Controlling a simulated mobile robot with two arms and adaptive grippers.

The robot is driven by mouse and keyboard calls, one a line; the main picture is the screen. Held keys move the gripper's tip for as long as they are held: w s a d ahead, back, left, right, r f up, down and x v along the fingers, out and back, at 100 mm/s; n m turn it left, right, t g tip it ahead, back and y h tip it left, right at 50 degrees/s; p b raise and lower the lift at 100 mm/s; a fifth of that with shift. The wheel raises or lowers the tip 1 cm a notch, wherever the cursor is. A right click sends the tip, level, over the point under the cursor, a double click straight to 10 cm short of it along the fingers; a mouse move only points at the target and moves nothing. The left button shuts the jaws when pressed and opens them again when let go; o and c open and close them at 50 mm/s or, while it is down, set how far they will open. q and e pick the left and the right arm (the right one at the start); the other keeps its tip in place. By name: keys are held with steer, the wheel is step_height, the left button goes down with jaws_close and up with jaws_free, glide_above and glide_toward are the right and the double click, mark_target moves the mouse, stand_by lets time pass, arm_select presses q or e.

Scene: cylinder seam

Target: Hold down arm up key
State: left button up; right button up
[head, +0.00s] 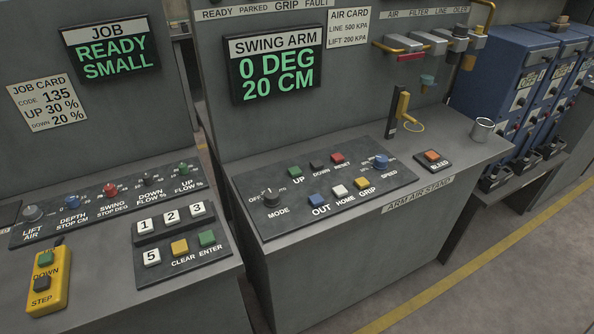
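The arm up key is a green key (295,171) above the label UP on the dark sloping panel (330,205) of the arm air stand. To its right are a black DOWN key (316,165) and a red key (337,158). The swing arm display (277,62) reads 0 DEG, 20 CM. Neither of my grippers is in view. Nothing covers the up key.
A MODE knob (271,197) and a blue SPEED knob (381,161) flank the keys. A second console (120,210) at left has knobs and a keypad. A yellow pendant (48,280) lies on it.

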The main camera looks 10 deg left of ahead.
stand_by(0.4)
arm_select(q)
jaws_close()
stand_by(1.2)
